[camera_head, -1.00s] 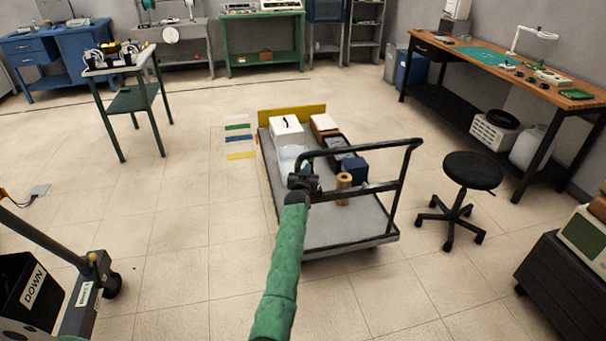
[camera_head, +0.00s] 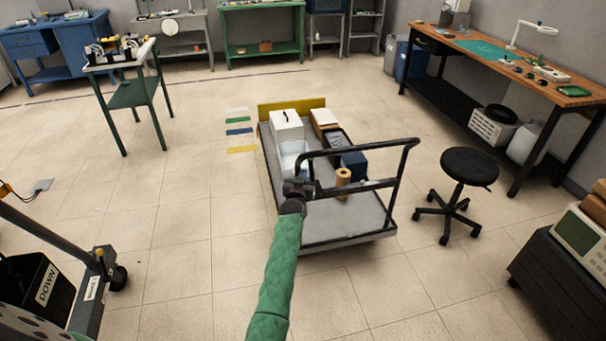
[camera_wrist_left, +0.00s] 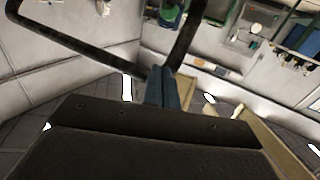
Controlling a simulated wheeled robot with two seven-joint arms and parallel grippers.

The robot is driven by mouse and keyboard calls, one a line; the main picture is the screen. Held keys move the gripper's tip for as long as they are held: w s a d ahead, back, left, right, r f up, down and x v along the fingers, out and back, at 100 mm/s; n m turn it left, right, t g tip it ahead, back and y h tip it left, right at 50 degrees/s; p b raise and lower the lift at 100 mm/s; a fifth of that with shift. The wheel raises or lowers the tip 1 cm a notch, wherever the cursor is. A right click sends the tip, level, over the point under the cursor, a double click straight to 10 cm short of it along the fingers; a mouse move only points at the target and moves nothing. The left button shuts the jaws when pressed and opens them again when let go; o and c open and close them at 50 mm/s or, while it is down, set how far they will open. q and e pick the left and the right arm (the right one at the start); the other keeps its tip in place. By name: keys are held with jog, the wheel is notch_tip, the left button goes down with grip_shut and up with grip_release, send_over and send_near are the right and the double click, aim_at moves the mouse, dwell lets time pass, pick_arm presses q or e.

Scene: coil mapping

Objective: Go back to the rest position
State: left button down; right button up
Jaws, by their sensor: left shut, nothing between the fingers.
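My left gripper (camera_head: 298,187) shows in the head view at the end of my green-sleeved left arm. It is over the near left part of the grey trolley (camera_head: 335,238), left of the black push handle. The gripper is shut and holds nothing. In the left wrist view its fingers (camera_wrist_left: 162,88) are together beyond the dark gripper body, with a dark bar of the handle (camera_wrist_left: 85,40) crossing the upper left. Whether the gripper touches the trolley or its load cannot be told. My right gripper is in neither view.
The trolley carries a white box (camera_head: 286,125), a blue box (camera_head: 354,165) and a copper-coloured coil (camera_head: 342,178). A black stool (camera_head: 469,167) stands to the right. A wheeled grey frame (camera_head: 93,292) is at lower left.

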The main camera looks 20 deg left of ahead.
pick_arm(q)
jog(key=shift+s, duration=0.1)
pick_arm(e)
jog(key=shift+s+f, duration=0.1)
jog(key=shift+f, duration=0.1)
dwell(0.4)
